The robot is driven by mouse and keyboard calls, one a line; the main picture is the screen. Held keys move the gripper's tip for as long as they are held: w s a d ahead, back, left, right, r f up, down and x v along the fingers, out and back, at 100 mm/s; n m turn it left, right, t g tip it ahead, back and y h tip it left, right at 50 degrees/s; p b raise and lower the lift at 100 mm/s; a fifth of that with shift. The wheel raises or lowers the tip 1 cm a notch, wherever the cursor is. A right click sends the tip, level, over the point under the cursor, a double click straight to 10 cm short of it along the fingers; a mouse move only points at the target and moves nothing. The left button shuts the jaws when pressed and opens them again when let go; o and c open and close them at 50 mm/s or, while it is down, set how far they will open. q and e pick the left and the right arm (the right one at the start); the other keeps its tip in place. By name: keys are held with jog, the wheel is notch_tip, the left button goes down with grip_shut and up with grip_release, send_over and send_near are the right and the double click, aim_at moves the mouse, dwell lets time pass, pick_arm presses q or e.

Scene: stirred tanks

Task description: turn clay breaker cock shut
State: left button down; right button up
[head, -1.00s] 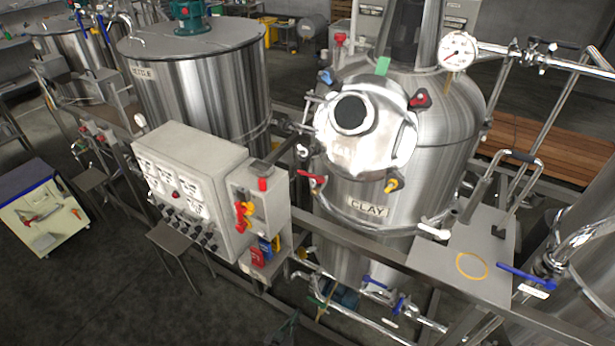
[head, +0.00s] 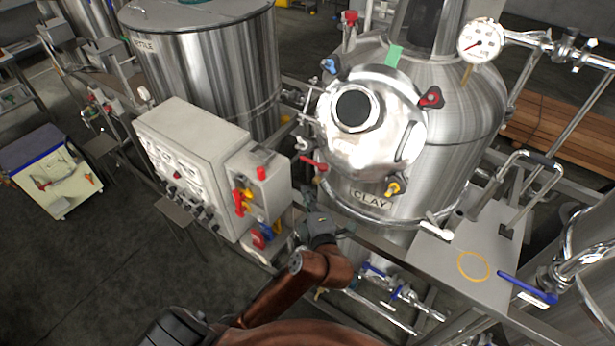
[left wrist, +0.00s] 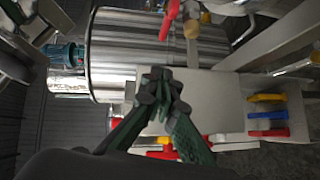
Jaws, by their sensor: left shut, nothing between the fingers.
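The clay tank (head: 450,160) is the steel vessel with a CLAY plate (head: 371,200) and a round door (head: 365,125). A red lever (head: 313,164) sits at its left flank; others are a red knob (head: 431,97), a yellow knob (head: 393,188) and a blue knob (head: 329,65). I cannot tell which is the breaker cock. My left gripper (head: 308,197) is below the red lever, between the control box and the tank. In the left wrist view the gripper (left wrist: 160,88) is shut and empty, with a red lever (left wrist: 170,18) beyond its fingertips. My right gripper is out of view.
The grey control box (head: 190,150) with red and yellow switches stands close left of my gripper. A frame rail runs below the tank. A pressure gauge (head: 481,40) and pipes are at upper right. A plate (head: 470,245) with a blue lever (head: 527,288) is at right.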

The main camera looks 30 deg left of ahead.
pick_arm(q)
send_near(304, 160)
jog(key=a, duration=0.3)
jog(key=shift+w+a+f+p, duration=0.15)
jog(key=shift+w+p, duration=0.05)
jog(key=shift+w, duration=0.5)
jog(key=shift+w+a+f+p, duration=0.15)
jog(key=shift+w+f+p, duration=0.05)
jog(key=shift+w, duration=0.5)
jog(key=shift+w+a+f+p, duration=0.15)
jog(key=shift+w+a+p, duration=0.05)
jog(key=shift+w, duration=0.45)
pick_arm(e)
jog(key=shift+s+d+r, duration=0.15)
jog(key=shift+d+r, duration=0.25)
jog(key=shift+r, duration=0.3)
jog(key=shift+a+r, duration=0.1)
